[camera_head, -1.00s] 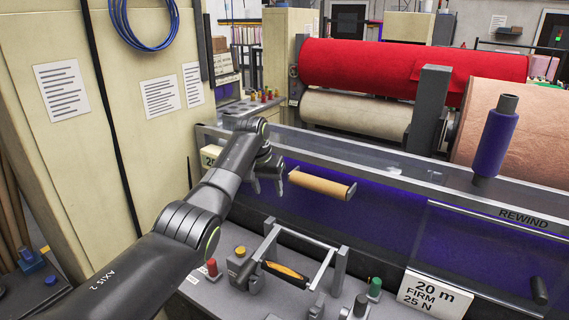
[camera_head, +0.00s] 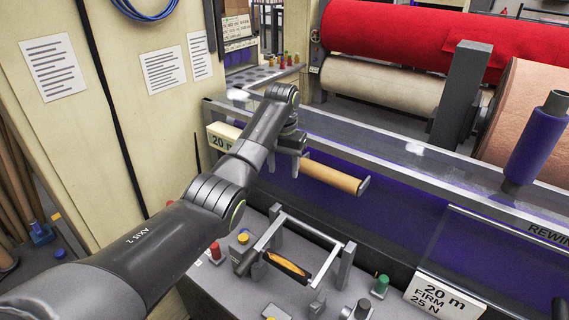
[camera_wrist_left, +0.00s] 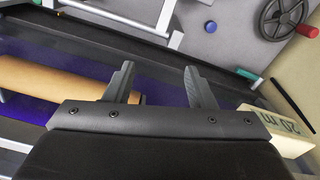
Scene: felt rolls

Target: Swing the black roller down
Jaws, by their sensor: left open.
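My left gripper (camera_head: 284,165) is open and empty, at the left end of the tan roll (camera_head: 332,176) in the head view. In the left wrist view the two fingers (camera_wrist_left: 160,85) stand apart with dark surface between them, and the tan roll (camera_wrist_left: 45,78) lies beside the left-hand finger. A light metal frame (camera_head: 312,229) with side arms stands on the grey bench in the head view. Inside it lies a dark piece with an orange strip (camera_head: 287,267). I cannot tell which part is the black roller; a short black cylinder (camera_head: 559,309) shows at lower right.
A metal rail (camera_head: 420,171) runs along the purple bed. A "20 m FIRM 25 N" sign (camera_head: 440,297) is at the front.

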